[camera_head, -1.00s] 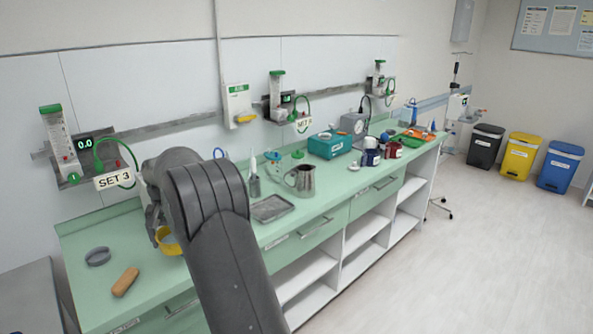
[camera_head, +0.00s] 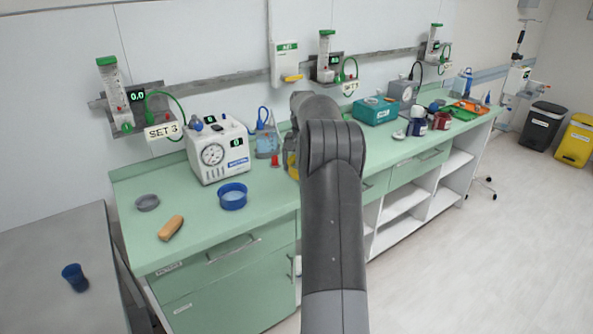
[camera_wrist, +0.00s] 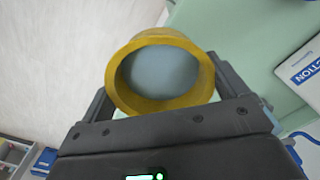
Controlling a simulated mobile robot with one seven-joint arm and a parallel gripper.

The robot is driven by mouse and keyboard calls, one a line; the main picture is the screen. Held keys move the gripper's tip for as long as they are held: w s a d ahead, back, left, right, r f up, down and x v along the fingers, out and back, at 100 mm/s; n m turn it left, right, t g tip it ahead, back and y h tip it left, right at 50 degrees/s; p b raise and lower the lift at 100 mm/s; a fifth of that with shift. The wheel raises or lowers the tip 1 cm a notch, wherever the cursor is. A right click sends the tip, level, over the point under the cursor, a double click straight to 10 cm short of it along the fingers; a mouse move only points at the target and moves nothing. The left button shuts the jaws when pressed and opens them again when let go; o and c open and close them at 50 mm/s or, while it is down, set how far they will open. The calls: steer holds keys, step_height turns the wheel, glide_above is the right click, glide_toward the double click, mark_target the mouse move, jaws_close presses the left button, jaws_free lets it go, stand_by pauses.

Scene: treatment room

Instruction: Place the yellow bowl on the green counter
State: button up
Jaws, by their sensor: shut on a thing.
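The yellow bowl (camera_wrist: 160,102) sits between the fingers of my gripper (camera_wrist: 160,80) in the wrist view, its round opening toward the camera and its inside pale grey-blue. My gripper is shut on it. In the head view only a yellow sliver of the bowl (camera_head: 292,166) shows beside my arm, which hides the gripper and most of the bowl. The green counter (camera_head: 180,275) runs along the wall; its pale green top also shows in the wrist view (camera_wrist: 225,30). The bowl appears near the counter's front edge; its height above the top cannot be told.
On the counter stand a blue bowl (camera_head: 233,197), a white pump machine (camera_head: 217,152), a grey dish (camera_head: 147,203) and a tan oblong object (camera_head: 171,228). A teal box (camera_head: 376,111) and several cups stand farther right. A grey table (camera_head: 50,270) with a blue cup (camera_head: 75,277) is at left.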

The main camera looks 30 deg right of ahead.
glide_above(276, 192)
step_height(276, 192, down, 6)
steer(key=shift+f, duration=2)
steer(key=shift+f, duration=0.15)
steer(key=o, duration=0.7)
